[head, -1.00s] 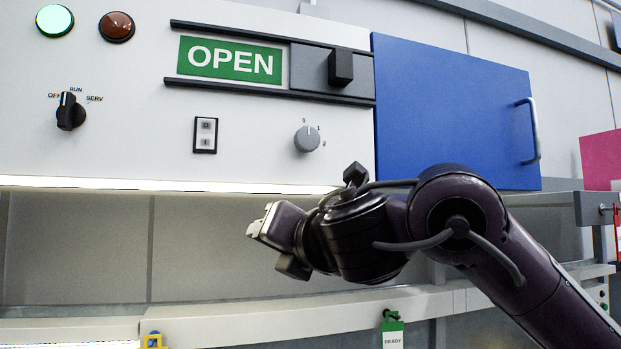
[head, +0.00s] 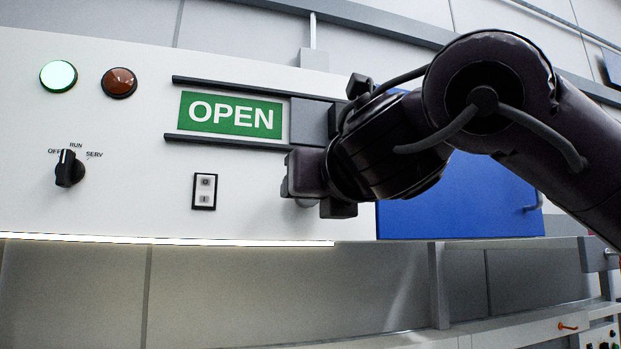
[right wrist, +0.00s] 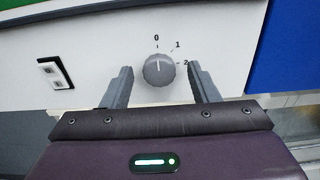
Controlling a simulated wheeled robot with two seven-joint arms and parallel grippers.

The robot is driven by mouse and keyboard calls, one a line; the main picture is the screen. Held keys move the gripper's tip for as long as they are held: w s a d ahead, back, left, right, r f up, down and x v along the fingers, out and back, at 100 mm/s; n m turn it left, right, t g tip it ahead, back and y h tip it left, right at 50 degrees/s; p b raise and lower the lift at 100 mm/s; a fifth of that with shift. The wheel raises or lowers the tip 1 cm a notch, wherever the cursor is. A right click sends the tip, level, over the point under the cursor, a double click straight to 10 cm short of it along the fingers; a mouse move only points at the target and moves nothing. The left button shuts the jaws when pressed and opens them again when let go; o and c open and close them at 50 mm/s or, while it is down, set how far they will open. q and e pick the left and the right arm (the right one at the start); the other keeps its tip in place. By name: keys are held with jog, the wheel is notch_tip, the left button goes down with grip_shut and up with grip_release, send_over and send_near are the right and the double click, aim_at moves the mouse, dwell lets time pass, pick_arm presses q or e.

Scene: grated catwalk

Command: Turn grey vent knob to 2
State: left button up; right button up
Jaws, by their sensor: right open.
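The grey vent knob (right wrist: 159,71) is on the white panel in the right wrist view, with marks 0, 1 and 2 around it. Its pale pointer line is directed up, close to the 0. My right gripper (right wrist: 160,88) is open, with one finger to each side of the knob; I cannot tell whether the fingertips reach around it. In the head view my right gripper (head: 303,175) is in front of the knob (head: 306,203) and hides most of it. My left gripper is not in view.
A black-and-white rocker switch (head: 205,191) is left of the knob. An OPEN sign (head: 231,115) with a slide cover is above. A black selector (head: 69,169), a green lamp (head: 58,76) and a red lamp (head: 119,82) are further left. A blue door (head: 470,205) is to the right.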

jog(key=shift+w+a, duration=0.25)
jog(key=shift+w, duration=0.4)
jog(key=c, duration=1)
jog(key=shift+o, duration=0.2)
jog(key=shift+m, duration=0.4)
jog(key=shift+d+f+m+b, duration=0.1)
jog(key=shift+m+b, duration=1.5)
jog(key=shift+m, duration=2.65)
jog(key=shift+d+f+m+b, duration=0.1)
jog(key=shift+m+b, duration=1.45)
jog(key=shift+m, duration=2.7)
jog(key=shift+w, duration=0.1)
